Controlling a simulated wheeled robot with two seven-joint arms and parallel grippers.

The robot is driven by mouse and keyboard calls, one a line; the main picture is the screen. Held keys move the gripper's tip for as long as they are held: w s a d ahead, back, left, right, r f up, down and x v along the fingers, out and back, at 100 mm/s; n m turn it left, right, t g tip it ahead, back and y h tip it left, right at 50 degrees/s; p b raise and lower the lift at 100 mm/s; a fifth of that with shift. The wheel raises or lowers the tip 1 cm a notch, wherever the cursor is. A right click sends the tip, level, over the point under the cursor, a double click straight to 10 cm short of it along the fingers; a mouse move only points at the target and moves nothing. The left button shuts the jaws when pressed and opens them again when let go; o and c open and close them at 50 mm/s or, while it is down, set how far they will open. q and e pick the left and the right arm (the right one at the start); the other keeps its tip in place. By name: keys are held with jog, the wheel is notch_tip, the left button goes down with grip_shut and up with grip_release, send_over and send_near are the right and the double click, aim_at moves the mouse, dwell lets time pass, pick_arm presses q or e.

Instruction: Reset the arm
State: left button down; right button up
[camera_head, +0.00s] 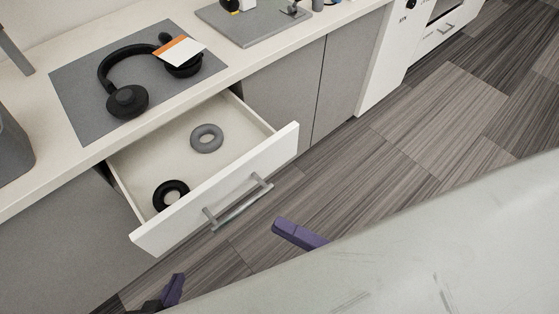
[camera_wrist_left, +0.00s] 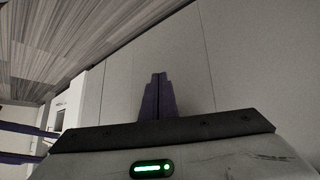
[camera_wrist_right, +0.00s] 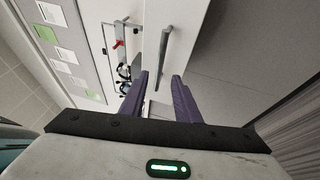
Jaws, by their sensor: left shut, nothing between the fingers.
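My left gripper (camera_head: 172,290) shows at the bottom edge of the head view, below the open drawer, mostly cut off. In the left wrist view its purple fingers (camera_wrist_left: 158,95) are together with nothing between them. My right gripper (camera_head: 299,234) shows in the head view as a purple finger right of the drawer handle, partly hidden behind my pale arm link. In the right wrist view its two fingers (camera_wrist_right: 163,80) are apart and empty, with a metal bar handle (camera_wrist_right: 165,45) on a white front beyond them.
A white drawer (camera_head: 250,165) stands open, holding a grey ring pad (camera_head: 207,130) and a black ring pad (camera_head: 160,190). Its handle (camera_head: 238,202) faces the floor side. Black headphones (camera_head: 127,101) lie on a grey mat (camera_head: 85,95) on the counter. Wood-look floor (camera_head: 420,120) is clear at right.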

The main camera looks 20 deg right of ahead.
jog(key=shift+w, duration=0.1)
jog(key=w+d+f+m+g+h+p, duration=0.1)
jog(key=w+d+f+m+h+p, duration=0.3)
jog(key=m+h, duration=0.85)
jog(key=s+m+g, duration=0.1)
jog(key=m, duration=0.3)
jog(key=s+f+m+g+y, duration=0.1)
jog(key=m+g, duration=0.1)
jog(key=m, duration=0.2)
jog(key=s+f+m+g, duration=0.1)
jog(key=s+m+g, duration=0.1)
jog(key=m, duration=0.2)
jog(key=shift+f+m+y, duration=0.1)
jog(key=shift+m+y, duration=0.15)
jog(key=shift+y, duration=0.1)
